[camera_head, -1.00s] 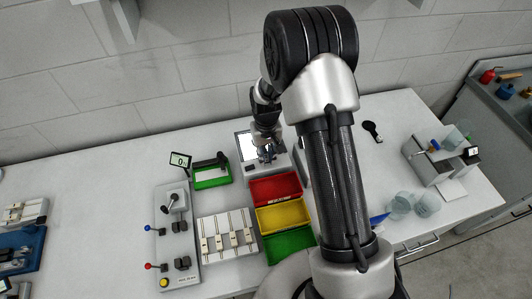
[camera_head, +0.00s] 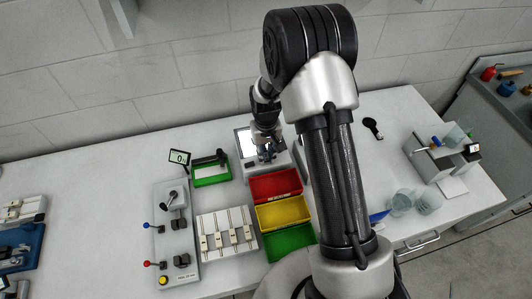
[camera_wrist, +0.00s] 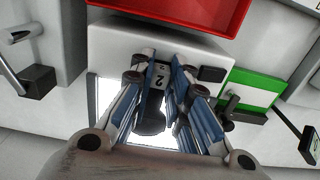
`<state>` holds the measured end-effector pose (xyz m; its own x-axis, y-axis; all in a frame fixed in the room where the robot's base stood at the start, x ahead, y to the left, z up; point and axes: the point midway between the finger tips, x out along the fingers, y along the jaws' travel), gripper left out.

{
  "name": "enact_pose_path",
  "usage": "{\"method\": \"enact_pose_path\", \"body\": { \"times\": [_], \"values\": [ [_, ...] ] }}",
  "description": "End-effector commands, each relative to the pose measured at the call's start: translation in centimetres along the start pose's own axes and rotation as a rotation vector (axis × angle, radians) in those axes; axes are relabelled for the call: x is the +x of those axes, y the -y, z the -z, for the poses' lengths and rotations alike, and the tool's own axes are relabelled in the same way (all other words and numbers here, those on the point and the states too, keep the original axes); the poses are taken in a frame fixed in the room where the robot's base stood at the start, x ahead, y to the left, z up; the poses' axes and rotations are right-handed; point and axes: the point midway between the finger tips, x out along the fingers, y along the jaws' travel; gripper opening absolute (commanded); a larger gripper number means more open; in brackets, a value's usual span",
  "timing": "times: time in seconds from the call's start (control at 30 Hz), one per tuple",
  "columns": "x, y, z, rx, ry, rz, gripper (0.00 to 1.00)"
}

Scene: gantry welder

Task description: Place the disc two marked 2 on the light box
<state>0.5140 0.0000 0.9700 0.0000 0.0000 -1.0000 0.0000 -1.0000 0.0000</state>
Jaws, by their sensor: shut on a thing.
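The light box (camera_head: 245,143) is a white box with a bright panel, standing at the back of the bench behind the red bin. In the wrist view the light box (camera_wrist: 118,38) lies under my fingers. My gripper (camera_head: 265,153) is over it. In the wrist view my gripper (camera_wrist: 163,90), with blue-padded fingers, is shut on the disc marked 2 (camera_wrist: 160,76). Its dark round part (camera_wrist: 150,122) shows against the lit panel. The fingers hide part of the disc. I cannot tell whether it touches the panel.
Red (camera_head: 275,187), yellow (camera_head: 283,213) and green (camera_head: 290,241) bins stand in front of the light box. A green-framed device (camera_head: 211,172) stands to its left. A slotted rack (camera_head: 228,236) and a lever panel (camera_head: 176,245) are nearer the front left.

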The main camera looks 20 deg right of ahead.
Motion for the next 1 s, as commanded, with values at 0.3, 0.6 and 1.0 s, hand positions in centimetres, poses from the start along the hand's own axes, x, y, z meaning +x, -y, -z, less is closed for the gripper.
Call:
{"method": "enact_pose_path", "body": {
  "times": [0.3, 0.6, 1.0],
  "values": [
    [0.5, 0.0, 0.0, 0.000, 0.000, 0.000, 0.23],
    [0.8, 0.0, 0.0, 0.000, 0.000, 0.000, 0.39],
    [-0.2, 0.0, 0.0, 0.000, 0.000, 0.000, 0.39]
  ]
}}
